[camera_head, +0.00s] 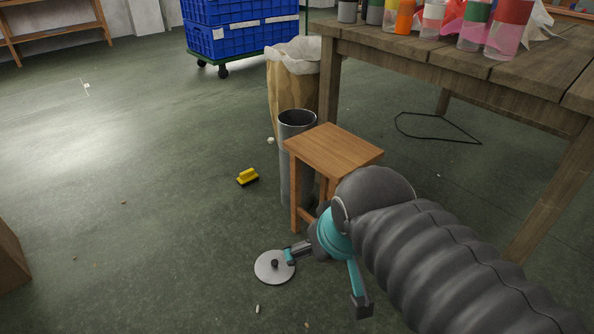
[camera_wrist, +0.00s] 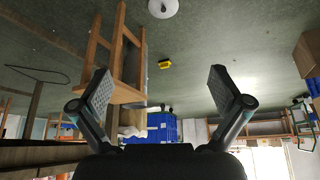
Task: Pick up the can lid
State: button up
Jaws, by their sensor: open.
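The can lid (camera_head: 268,273) is a round, light grey disc with a dark knob at its middle. It lies flat on the green floor in front of the wooden stool. It also shows at the top edge of the wrist view (camera_wrist: 160,12), partly cut off. My gripper (camera_head: 326,282) is open and empty, with its fingers spread wide. In the head view one fingertip overlaps the lid's right edge; I cannot tell whether it touches. In the wrist view the lid is beyond the gap between the fingers (camera_wrist: 161,78), not between them.
A wooden stool (camera_head: 335,148) and a grey cylindrical bin (camera_head: 296,125) stand just behind my gripper. A yellow brush (camera_head: 248,177) lies on the floor left of the bin. A wooden table (camera_head: 440,62) with bottles is at the right.

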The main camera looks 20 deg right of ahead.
aim_at(271, 269)
jog(key=u, duration=2.2)
jog(key=i, duration=1.6)
jog(key=z, duration=3.45)
